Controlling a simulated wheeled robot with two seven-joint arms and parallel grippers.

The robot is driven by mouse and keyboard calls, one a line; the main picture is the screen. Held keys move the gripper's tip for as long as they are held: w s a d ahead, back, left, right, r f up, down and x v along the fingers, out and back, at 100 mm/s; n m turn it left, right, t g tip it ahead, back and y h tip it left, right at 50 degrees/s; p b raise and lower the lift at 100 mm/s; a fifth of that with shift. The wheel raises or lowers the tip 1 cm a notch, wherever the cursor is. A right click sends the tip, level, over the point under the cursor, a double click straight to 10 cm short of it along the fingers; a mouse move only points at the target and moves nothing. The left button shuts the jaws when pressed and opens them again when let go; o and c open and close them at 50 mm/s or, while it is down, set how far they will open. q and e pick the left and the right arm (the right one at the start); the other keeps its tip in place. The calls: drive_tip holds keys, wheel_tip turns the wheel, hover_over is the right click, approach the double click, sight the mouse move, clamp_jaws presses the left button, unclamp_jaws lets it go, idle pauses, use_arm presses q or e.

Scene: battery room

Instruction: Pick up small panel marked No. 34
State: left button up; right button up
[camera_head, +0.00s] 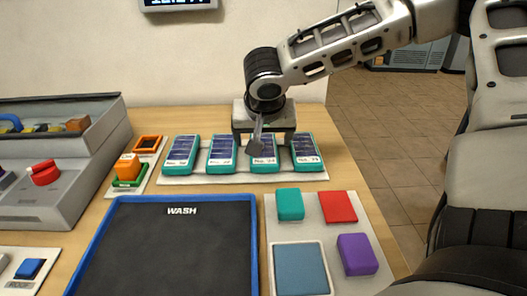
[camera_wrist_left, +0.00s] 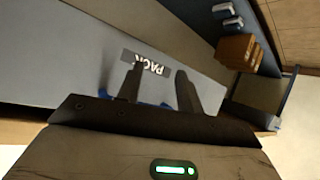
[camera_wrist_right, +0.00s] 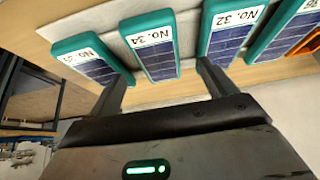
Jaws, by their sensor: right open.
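Small panel No. 34 (camera_head: 263,148) is teal-edged with dark blue cells and a white label. It lies third from the left in a row on a pale strip (camera_head: 225,177). In the right wrist view panel No. 34 (camera_wrist_right: 152,50) shows beyond and between the fingers of my right gripper (camera_wrist_right: 162,85). That gripper is open and empty. In the head view my right gripper (camera_head: 256,140) hangs over No. 34 and hides part of it. My left gripper (camera_wrist_left: 158,88) is open and empty in front of a grey surface marked PACK; the head view does not show it.
Panel No. 32 (camera_head: 222,153) and another panel (camera_head: 306,152) lie close on either side of No. 34. A blue-rimmed WASH tray (camera_head: 176,200) and a board with coloured blocks (camera_head: 328,232) lie in front. A grey case (camera_head: 50,165) stands at the left.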

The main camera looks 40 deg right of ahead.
sight(264, 150)
drive_tip(key=x, duration=0.4)
drive_tip(key=shift+w+d+f, duration=0.15)
drive_tip(key=shift+d+f, duration=0.1)
drive_tip(key=shift+f, duration=0.05)
drive_tip(key=c, duration=1.2)
drive_tip(key=shift+o, duration=0.2)
drive_tip(key=shift+r, duration=0.1)
